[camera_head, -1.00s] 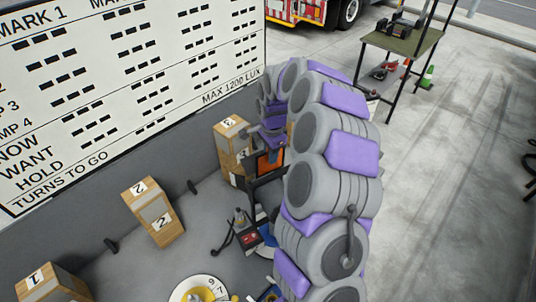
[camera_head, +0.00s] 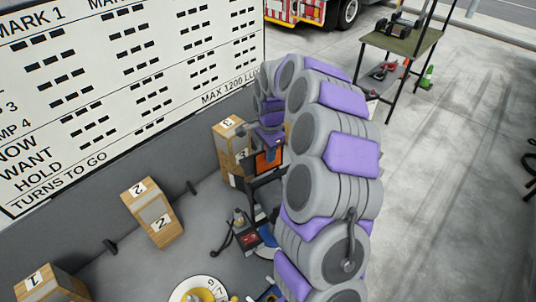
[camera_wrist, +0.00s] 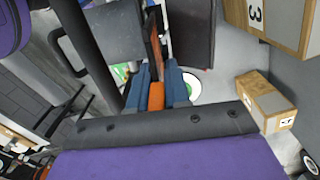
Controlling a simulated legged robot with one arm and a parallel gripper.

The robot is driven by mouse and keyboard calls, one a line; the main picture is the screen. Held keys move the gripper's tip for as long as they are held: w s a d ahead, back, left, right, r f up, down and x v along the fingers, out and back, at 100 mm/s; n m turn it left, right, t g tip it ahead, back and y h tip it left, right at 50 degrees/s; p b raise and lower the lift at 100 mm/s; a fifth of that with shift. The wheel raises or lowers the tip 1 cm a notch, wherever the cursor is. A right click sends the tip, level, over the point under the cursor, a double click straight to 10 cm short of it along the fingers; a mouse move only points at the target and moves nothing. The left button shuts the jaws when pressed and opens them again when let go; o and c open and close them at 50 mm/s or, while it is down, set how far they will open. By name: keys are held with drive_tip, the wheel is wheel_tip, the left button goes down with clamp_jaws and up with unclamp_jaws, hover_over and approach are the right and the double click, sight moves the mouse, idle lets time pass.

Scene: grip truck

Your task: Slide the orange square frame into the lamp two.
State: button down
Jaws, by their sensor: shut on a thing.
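The orange square frame (camera_head: 266,162) shows its orange face in the head view, beside a dark lamp-like fixture (camera_head: 266,186). In the wrist view the frame (camera_wrist: 153,42) is seen nearly edge-on between two dark panels (camera_wrist: 192,32). My gripper (camera_wrist: 157,74) has blue fingers and is shut on the frame's orange end. No number shows on the fixture, so I cannot tell which lamp it is. How far the frame sits inside it is also unclear. My arm hides part of the fixture's right side in the head view.
Numbered wooden boxes stand along the grey wall: box 1 (camera_head: 48,284), box 2 (camera_head: 152,212) and box 3 (camera_head: 230,146). A white dial (camera_head: 183,291) is at the bottom. A large board (camera_head: 125,75) stands behind. Open floor (camera_head: 450,190) lies right of my arm.

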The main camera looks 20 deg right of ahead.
drive_tip(key=shift+w+a+r, duration=0.1)
drive_tip(key=shift+a+r, duration=0.25)
drive_tip(key=shift+r, duration=0.2)
drive_tip(key=shift+a+r, duration=0.3)
drive_tip(key=shift+r, duration=0.4)
drive_tip(key=shift+d+r, duration=0.5)
drive_tip(key=shift+r, duration=0.4)
drive_tip(key=shift+a+r, duration=0.2)
drive_tip(key=shift+r, duration=0.3)
drive_tip(key=shift+a+r, duration=0.2)
drive_tip(key=shift+r, duration=0.3)
drive_tip(key=shift+d, duration=0.25)
drive_tip(key=shift+f, duration=0.1)
drive_tip(key=shift+a+f+b, duration=0.25)
drive_tip(key=shift+f+b, duration=0.1)
drive_tip(key=shift+f, duration=0.6)
drive_tip(key=shift+a+f+b, duration=0.3)
drive_tip(key=shift+f+b, duration=0.1)
drive_tip(key=shift+f, duration=0.5)
drive_tip(key=shift+a+f+b, duration=0.25)
drive_tip(key=shift+f+b, duration=0.1)
drive_tip(key=shift+f, duration=0.6)
drive_tip(key=shift+f+b, duration=0.7)
drive_tip(key=shift+f, duration=0.1)
